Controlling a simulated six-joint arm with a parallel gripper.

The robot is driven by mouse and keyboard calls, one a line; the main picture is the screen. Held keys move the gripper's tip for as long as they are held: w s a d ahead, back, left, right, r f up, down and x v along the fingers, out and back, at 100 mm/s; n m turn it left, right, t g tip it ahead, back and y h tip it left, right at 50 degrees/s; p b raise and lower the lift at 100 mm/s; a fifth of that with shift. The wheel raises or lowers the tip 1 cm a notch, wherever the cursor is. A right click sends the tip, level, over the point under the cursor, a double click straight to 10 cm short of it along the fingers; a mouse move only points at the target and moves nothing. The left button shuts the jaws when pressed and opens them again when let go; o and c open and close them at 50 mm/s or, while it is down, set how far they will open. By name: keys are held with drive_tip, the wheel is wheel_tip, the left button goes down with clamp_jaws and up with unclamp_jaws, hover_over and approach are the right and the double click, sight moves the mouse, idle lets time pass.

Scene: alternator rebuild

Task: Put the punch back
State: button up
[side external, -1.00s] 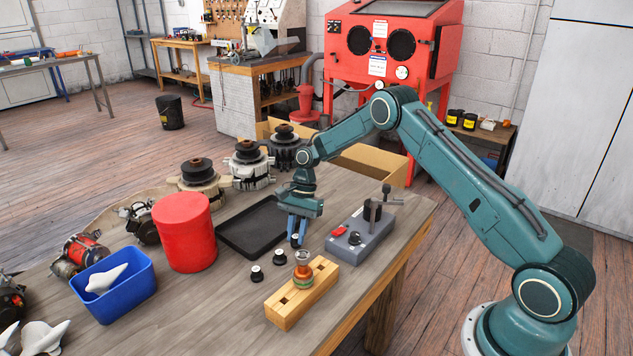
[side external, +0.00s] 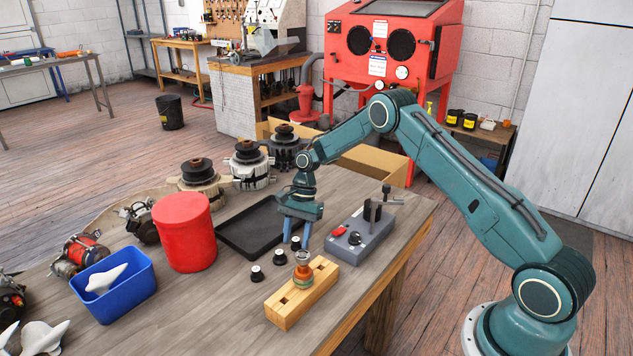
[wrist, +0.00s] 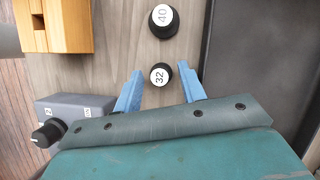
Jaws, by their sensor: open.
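Several small black round pieces with white numbered tops stand on the bench, and I take these to be the punches. The one marked 32 (wrist: 160,74) stands upright between my gripper's fingertips, with a gap visible on each side; it is also in the side view (side external: 296,242). My gripper (wrist: 158,83) is open, its blue fingers pointing down to the bench (side external: 297,240). A punch marked 40 (wrist: 163,20) stands just beyond. A wooden block (side external: 288,307) with square holes carries an orange and glass-like piece (side external: 303,272).
A grey fixture (side external: 348,250) with a black knob and upright posts stands right of my gripper. A black tray (side external: 235,240) lies just left. A red canister (side external: 187,240) and blue bin (side external: 112,300) stand farther left. Bench is clear near the front.

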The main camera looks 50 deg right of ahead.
drive_tip(key=shift+r, duration=0.15)
drive_tip(key=v, duration=1.2)
idle(0.6)
drive_tip(key=s+a+r+n+t+h, duration=0.15)
drive_tip(key=s+a+r+n, duration=0.35)
drive_tip(key=r, duration=0.5)
drive_tip(key=s+a+r+n+t+h, duration=0.1)
drive_tip(key=s+a+r+n+t, duration=0.1)
drive_tip(key=s+a+r, duration=0.55)
drive_tip(key=s+d+r+n+t+h, duration=0.1)
drive_tip(key=s+n, duration=0.3)
drive_tip(key=s, duration=0.8)
drive_tip(key=s+d+r+n+t+h, duration=0.1)
drive_tip(key=s+n, duration=0.3)
drive_tip(key=s, duration=0.8)
drive_tip(key=shift+s+r+t, duration=0.2)
drive_tip(key=shift+s+t, duration=0.2)
drive_tip(key=shift+t, duration=0.25)
